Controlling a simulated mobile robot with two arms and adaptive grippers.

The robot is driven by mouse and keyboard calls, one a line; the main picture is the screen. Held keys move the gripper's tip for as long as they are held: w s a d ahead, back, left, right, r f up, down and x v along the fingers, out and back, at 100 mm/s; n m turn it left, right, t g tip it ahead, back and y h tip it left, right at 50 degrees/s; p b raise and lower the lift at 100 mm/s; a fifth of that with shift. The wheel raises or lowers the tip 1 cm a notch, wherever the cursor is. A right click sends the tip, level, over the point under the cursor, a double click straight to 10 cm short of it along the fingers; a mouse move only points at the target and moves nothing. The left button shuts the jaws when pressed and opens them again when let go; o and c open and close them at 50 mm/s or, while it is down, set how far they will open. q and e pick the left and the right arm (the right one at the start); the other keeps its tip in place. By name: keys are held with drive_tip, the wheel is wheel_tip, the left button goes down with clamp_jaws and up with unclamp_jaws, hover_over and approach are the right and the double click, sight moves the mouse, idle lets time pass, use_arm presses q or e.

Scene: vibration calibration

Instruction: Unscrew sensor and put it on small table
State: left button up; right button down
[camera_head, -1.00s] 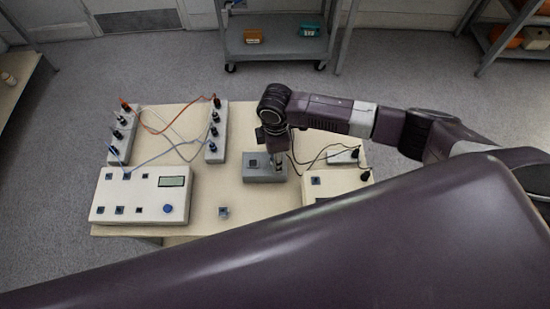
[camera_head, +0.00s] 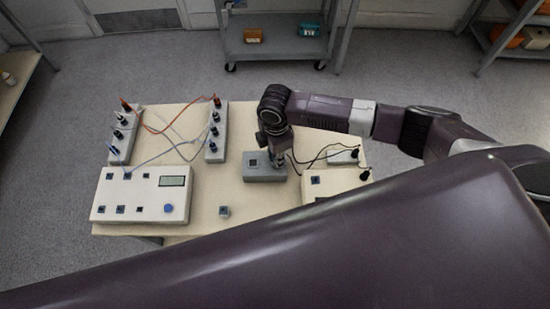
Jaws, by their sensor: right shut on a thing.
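My right gripper (camera_head: 280,161) points down at the right part of a grey block (camera_head: 265,174) on the cream table (camera_head: 235,230). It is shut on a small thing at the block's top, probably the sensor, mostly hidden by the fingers. I cannot tell whether that thing is still joined to the block. A dark square shows on the block's top, left of the fingers. A small grey cube (camera_head: 224,211) stands alone on the table, front left of the block. My left gripper is not in view.
A white box with a display (camera_head: 130,195) and two terminal strips (camera_head: 216,132) with coloured wires stand at the left. Another white box (camera_head: 333,187) with black cables stands right of the block. My large arm link covers the foreground. A grey cart (camera_head: 280,48) stands behind.

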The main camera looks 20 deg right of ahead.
drive_tip(key=shift+n, duration=0.5)
drive_tip(key=n, duration=0.4)
drive_tip(key=n, duration=0.4)
idle(0.4)
drive_tip(key=shift+n, duration=0.5)
drive_tip(key=n, duration=0.3)
drive_tip(key=shift+s, duration=0.1)
